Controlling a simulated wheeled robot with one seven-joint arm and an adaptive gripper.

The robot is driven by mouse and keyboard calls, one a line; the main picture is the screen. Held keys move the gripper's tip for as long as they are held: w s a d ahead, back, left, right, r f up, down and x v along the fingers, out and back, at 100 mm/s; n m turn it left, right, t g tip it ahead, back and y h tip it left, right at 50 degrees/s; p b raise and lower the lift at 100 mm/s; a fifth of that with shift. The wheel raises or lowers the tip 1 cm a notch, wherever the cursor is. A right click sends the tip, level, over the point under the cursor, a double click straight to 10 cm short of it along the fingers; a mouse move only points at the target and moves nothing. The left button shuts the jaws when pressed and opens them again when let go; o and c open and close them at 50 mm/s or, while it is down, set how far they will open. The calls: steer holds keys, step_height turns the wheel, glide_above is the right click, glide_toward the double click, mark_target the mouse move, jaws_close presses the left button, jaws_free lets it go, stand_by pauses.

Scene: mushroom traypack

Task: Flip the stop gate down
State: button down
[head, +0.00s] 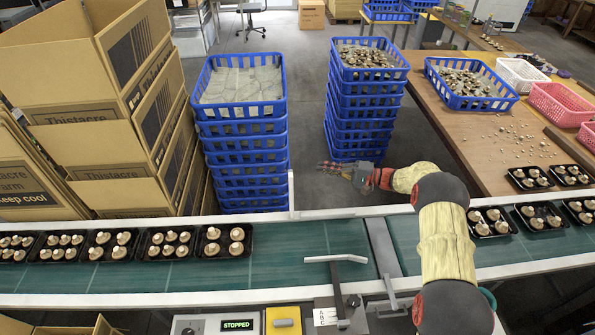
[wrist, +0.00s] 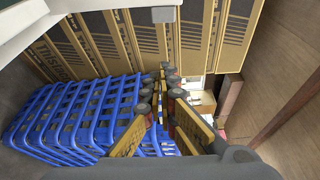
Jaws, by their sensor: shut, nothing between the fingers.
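A thin white upright bar (head: 291,190) stands at the far rail of the green conveyor (head: 300,240); it looks like the stop gate, standing up. My gripper (head: 326,167) is beyond the far rail, a little right of the bar, pointing left towards it. A gap shows between fingers and bar. In the wrist view my gripper (wrist: 164,76) has its fingers close together, with nothing held. I cannot clearly pick out the gate in that view. A grey T-shaped handle (head: 336,259) stands at the near rail, by an ABC plate (head: 325,317).
Black mushroom trays (head: 225,255) line the belt's left part. Blue crate stacks (head: 242,150) (head: 366,115) stand behind the conveyor, the right one just behind my gripper. Cardboard boxes (head: 110,150) are at left, a wooden table (head: 470,150) at right. A display (head: 237,325) reads STOPPED.

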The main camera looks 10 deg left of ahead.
steer(key=s+a+b, duration=0.1)
steer(key=s+a, duration=0.2)
steer(key=a, duration=0.6)
stand_by(0.3)
steer(key=shift+s, duration=0.2)
